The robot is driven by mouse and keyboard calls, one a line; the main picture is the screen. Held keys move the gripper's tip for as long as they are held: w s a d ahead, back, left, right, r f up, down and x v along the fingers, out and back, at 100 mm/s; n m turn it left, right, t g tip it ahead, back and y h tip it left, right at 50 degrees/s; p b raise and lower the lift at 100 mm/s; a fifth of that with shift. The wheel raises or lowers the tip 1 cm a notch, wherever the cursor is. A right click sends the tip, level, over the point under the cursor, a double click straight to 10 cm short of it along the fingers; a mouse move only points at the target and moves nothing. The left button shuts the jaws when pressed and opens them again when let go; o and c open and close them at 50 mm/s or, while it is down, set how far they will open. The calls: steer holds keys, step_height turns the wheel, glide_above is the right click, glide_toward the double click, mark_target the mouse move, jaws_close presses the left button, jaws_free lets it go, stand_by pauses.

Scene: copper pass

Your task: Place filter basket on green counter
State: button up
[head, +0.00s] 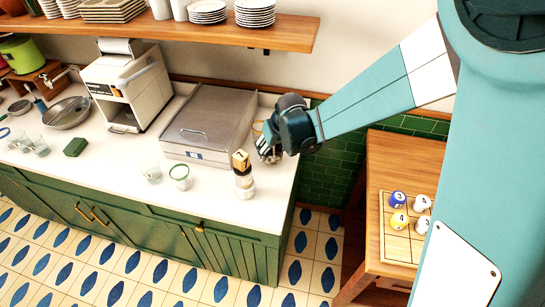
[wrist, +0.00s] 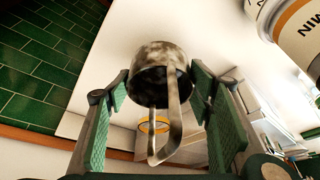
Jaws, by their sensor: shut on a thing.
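The filter basket (wrist: 158,56) is a worn metal cup with a bent metal handle. In the wrist view it sits between the two green-padded fingers of my gripper (wrist: 158,82), which is shut on it. In the head view my gripper (head: 268,150) is over the right end of the green counter (head: 110,172), which has a white top and green cabinet fronts. The basket is hard to make out there. The white top (wrist: 118,45) lies behind the basket in the wrist view. I cannot tell whether the basket touches it.
A jar-like stack (head: 243,178) stands close to the left of my gripper. A grey metal box (head: 207,115) and glasses (head: 180,176) stand further left. A yellow ring (wrist: 153,127) lies near the basket. A wooden table (head: 400,155) with numbered balls is to the right, beyond a gap.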

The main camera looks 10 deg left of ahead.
steer(key=shift+f, duration=0.1)
steer(key=shift+f, duration=2)
steer(key=shift+f+b, duration=0.2)
steer(key=shift+b, duration=0.1)
steer(key=o, duration=1)
steer(key=shift+c, duration=0.2)
steer(key=shift+r+p, duration=0.3)
steer(key=v, duration=1.1)
steer(key=shift+r, duration=0.4)
steer(key=shift+d, duration=0.1)
